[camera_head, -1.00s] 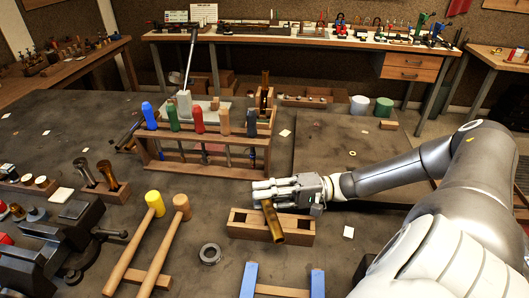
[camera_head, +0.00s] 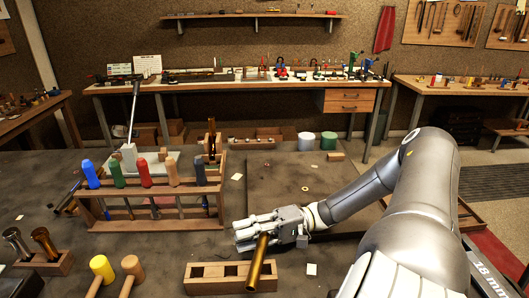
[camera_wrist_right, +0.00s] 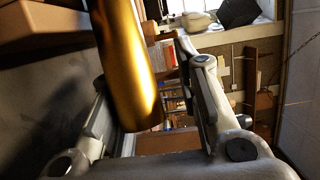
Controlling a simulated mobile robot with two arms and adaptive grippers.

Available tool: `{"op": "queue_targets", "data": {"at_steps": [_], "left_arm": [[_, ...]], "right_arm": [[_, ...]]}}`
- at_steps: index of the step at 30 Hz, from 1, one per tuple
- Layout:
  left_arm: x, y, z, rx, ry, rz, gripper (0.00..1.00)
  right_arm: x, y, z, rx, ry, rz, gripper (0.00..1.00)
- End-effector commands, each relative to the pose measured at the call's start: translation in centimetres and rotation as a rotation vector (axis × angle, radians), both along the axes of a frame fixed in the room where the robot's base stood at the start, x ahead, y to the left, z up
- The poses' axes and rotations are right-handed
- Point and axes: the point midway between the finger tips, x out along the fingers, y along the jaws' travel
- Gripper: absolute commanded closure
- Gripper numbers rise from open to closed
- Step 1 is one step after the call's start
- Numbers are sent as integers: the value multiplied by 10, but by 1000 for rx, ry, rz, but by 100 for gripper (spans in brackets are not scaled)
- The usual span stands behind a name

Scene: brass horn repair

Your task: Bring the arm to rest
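In the head view my right arm reaches in from the right, and its gripper (camera_head: 250,230) is just beyond a wooden slotted block (camera_head: 222,284). A brass tube (camera_head: 259,264) lies slanted across the right part of this block in the picture, its far end at my fingers. In the right wrist view the tube (camera_wrist_right: 128,65) runs down from the top between my two spread fingers (camera_wrist_right: 150,95). A gap shows between tube and right finger; contact at the left finger is unclear. How the tube is supported is hidden. My left gripper is out of view.
A rack (camera_head: 150,213) with several coloured handles stands left of my gripper. Two mallets (camera_head: 103,268) and a small wooden holder (camera_head: 50,264) are at the lower left. Open tabletop (camera_head: 325,250) lies around my forearm. A long bench (camera_head: 230,87) stands behind.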

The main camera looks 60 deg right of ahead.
Motion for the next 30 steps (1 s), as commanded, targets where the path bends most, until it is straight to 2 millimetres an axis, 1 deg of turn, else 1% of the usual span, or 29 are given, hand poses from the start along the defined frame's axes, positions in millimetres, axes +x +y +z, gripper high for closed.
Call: {"op": "queue_targets", "data": {"at_steps": [1, 3, 6, 10, 13, 22, 30], "left_arm": [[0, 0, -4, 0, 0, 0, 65], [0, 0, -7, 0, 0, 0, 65], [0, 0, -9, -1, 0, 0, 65], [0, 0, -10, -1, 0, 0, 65], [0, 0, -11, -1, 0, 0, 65], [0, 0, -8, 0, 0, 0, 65], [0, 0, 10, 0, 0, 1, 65]], "right_arm": [[-6, -10, -3, -5, 4, -3, 71], [-14, -21, -3, -4, 3, -2, 71], [-23, -33, -2, -2, 1, -1, 71], [-30, -43, -1, 0, 0, -1, 71], [-32, -46, 0, 1, -1, 0, 71], [-32, -46, 2, 2, -1, 0, 71], [-32, -45, 20, 2, -1, 0, 71]]}}
